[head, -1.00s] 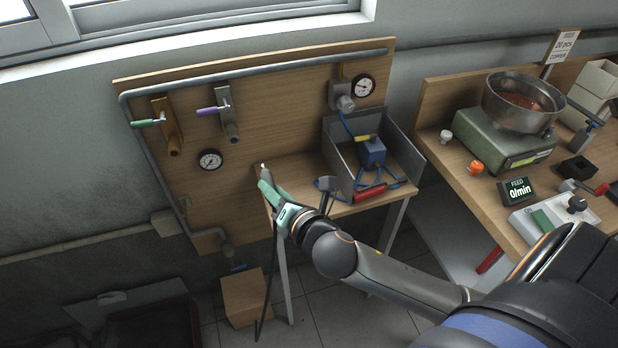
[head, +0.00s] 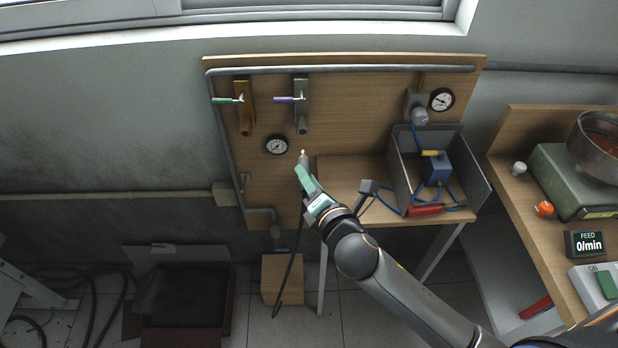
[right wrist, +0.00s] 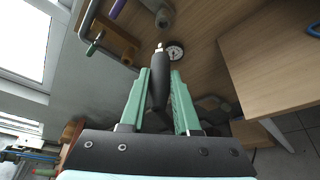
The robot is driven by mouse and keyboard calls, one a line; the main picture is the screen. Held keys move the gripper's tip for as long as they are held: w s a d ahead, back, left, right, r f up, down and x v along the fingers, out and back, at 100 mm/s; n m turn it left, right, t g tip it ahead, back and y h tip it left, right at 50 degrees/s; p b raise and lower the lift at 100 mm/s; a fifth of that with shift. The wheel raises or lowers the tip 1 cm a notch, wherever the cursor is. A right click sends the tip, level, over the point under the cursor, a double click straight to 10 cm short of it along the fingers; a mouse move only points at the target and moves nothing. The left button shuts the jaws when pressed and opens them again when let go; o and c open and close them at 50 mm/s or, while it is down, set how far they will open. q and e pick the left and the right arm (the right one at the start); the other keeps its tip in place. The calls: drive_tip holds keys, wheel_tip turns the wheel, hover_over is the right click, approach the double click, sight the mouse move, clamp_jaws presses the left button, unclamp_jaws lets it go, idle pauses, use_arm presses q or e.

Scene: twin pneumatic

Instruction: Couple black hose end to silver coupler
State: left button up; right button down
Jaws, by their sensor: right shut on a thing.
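The silver coupler (head: 301,118) hangs on the wooden wall board below a purple-handled valve. In the right wrist view its grey end (right wrist: 163,18) shows at the top. My right gripper (head: 303,174) is shut on the black hose end (right wrist: 160,75), a dark sleeve with a pale metal tip. The tip (head: 303,154) points up, below the coupler and apart from it. The black hose (head: 290,275) hangs down from the gripper toward the floor. A brass coupler (head: 245,119) with a green handle is to the left. My left gripper is not in view.
A round gauge (head: 276,145) sits on the board just left of the hose tip. A small wooden table (head: 345,185) with a grey bin (head: 474,182) stands to the right. A cardboard box (head: 283,278) is on the floor below.

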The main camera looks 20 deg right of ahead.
sight(308, 162)
drive_tip(key=shift+w+d+p, duration=0.15)
drive_tip(key=shift+w+d, duration=0.1)
drive_tip(key=shift+w, duration=0.55)
drive_tip(key=shift+w+d+p, duration=0.1)
drive_tip(key=shift+w+d, duration=0.15)
drive_tip(key=shift+w, duration=0.6)
drive_tip(key=shift+w+d+p, duration=0.15)
drive_tip(key=shift+w+d, duration=0.1)
drive_tip(key=shift+w, duration=0.55)
drive_tip(key=shift+p, duration=0.85)
drive_tip(key=shift+w+d, duration=0.25)
drive_tip(key=shift+w, duration=0.6)
drive_tip(key=shift+w+d, duration=0.25)
drive_tip(key=shift+w, duration=0.55)
drive_tip(key=c, duration=0.6)
unclamp_jaws()
drive_tip(key=shift+o, duration=0.2)
drive_tip(key=v, duration=1.2)
drive_tip(key=shift+s, duration=0.25)
